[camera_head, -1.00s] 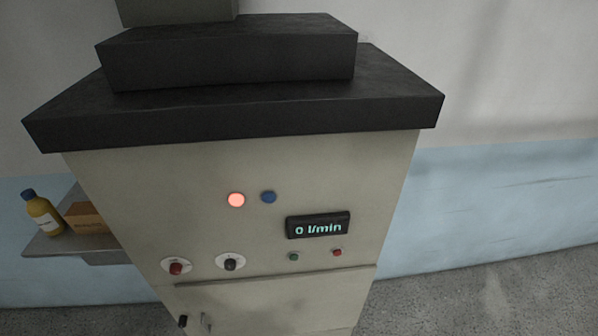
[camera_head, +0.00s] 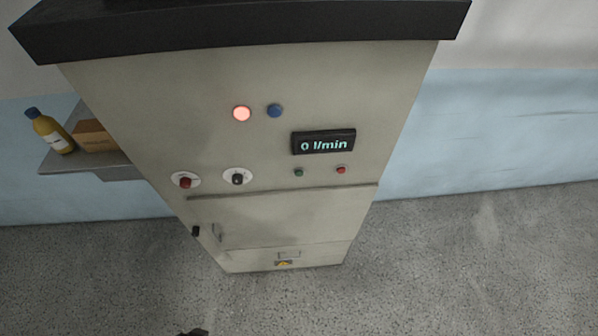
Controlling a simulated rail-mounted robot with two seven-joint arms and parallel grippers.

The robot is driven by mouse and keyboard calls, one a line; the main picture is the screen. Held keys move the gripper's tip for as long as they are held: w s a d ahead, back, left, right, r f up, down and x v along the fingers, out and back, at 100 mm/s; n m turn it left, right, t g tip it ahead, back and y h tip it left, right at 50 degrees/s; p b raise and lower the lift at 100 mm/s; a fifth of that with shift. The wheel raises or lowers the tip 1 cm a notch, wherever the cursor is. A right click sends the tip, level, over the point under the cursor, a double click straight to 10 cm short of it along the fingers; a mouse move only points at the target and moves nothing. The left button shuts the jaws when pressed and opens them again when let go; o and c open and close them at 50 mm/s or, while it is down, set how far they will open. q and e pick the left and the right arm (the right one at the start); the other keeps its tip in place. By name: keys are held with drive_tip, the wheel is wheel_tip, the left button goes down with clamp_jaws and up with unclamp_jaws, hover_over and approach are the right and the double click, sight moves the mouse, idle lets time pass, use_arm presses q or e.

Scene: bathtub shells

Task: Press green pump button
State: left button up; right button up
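The small green pump button (camera_head: 299,173) is on the front of the beige cabinet (camera_head: 270,220), below the black display (camera_head: 323,142) reading "0 l/min". A small red button (camera_head: 341,170) is to its right. Nothing touches or covers the green button. A small dark tip, seemingly of my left gripper (camera_head: 193,332), shows at the bottom edge, well below the panel and apart from it; too little shows to tell its state. My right gripper is not in view.
Above the buttons are a lit reddish lamp (camera_head: 241,114) and a blue one (camera_head: 274,111). Red (camera_head: 185,182) and black (camera_head: 237,179) knobs are to the left. A wall shelf (camera_head: 62,162) holds a yellow bottle (camera_head: 50,133) and a cardboard box (camera_head: 95,136). The floor in front is clear.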

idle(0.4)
use_arm(q)
clamp_jaws()
idle(0.4)
idle(1.2)
